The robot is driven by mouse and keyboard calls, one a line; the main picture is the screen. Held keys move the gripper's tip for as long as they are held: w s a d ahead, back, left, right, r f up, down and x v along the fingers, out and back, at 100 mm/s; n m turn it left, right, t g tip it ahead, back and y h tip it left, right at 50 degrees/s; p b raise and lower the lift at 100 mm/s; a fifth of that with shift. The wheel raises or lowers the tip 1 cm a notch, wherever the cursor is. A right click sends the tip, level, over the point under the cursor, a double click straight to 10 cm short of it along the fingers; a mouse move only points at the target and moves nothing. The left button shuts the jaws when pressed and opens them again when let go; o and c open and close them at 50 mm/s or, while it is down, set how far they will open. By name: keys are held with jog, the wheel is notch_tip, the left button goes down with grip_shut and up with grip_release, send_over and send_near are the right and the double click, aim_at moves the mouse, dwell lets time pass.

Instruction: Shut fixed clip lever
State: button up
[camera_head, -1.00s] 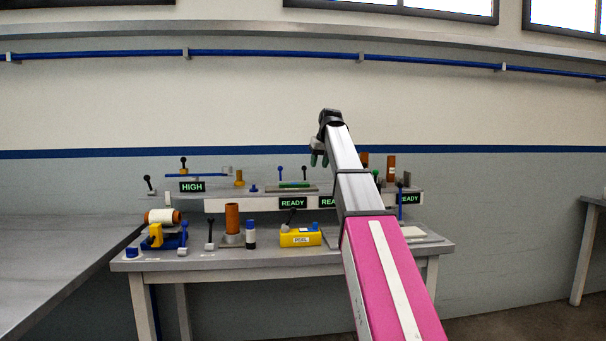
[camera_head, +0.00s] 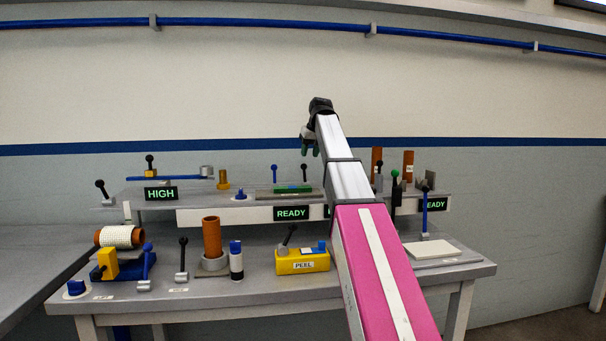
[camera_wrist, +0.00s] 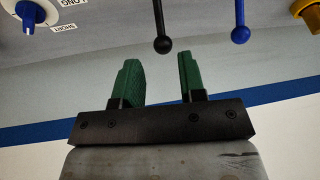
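My gripper (camera_head: 310,149) is raised in front of the wall, above the bench's back shelf. Its two green fingers are apart with nothing between them, as the wrist view also shows (camera_wrist: 158,65). No label that I can read marks the fixed clip lever. A black-knobbed lever (camera_head: 304,173) and a blue-knobbed lever (camera_head: 274,174) stand upright on the shelf near a green bar (camera_head: 293,188). In the wrist view a black knob (camera_wrist: 162,45) and a blue knob (camera_wrist: 240,35) show beyond the fingers, clear of them.
The bench (camera_head: 200,300) carries a yellow PEEL block (camera_head: 303,262), a brown tube (camera_head: 212,238), a blue-capped bottle (camera_head: 236,262), a roll holder (camera_head: 105,262) and more levers. READY (camera_head: 291,213) and HIGH (camera_head: 161,194) signs face me. My arm hides part of the bench's right half.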

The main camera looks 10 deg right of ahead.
aim_at(304, 171)
jog(key=x, duration=1)
jog(key=shift+f, duration=0.2)
jog(key=shift+c, duration=0.3)
grip_shut()
